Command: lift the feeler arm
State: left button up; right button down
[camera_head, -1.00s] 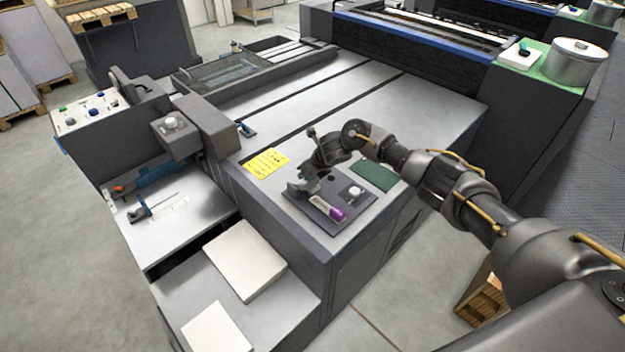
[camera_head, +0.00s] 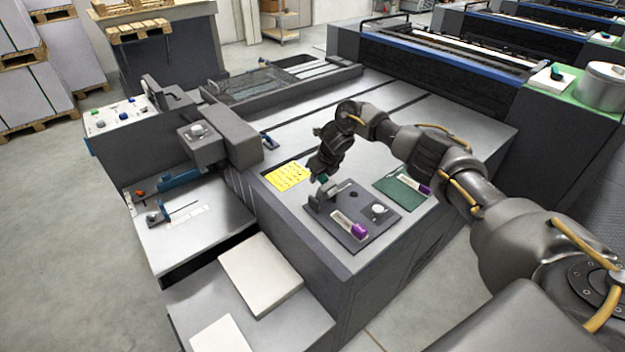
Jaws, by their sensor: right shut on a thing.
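A dark grey plate (camera_head: 385,222) lies on the near corner of the machine's grey top. At its back left edge stands a small grey lever with a teal tip, which I take for the feeler arm (camera_head: 322,193); it looks tilted up off the plate. My right gripper (camera_head: 323,176) comes down from above and is shut on the upper end of this arm. The fingers hide part of it, so the exact grip is hard to see. My left gripper is not in view.
On the plate are a white knob (camera_head: 378,210) and a white piece with a purple end (camera_head: 358,231). To the right lies a green mat (camera_head: 400,194) with another purple-ended piece (camera_head: 424,189). A yellow note (camera_head: 287,176) lies left of my gripper. A grey head unit (camera_head: 232,135) stands further left.

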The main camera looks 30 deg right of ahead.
jog(key=shift+w+a+f+b, duration=0.1)
jog(key=shift+w+a+b, duration=0.05)
jog(key=shift+w+b, duration=0.2)
dwell(0.3)
jog(key=c, duration=1.5)
grip_release()
jog(key=o, duration=0.4)
jog(key=shift+w+f, duration=0.15)
jog(key=shift+f, duration=0.05)
jog(key=shift+r, duration=0.1)
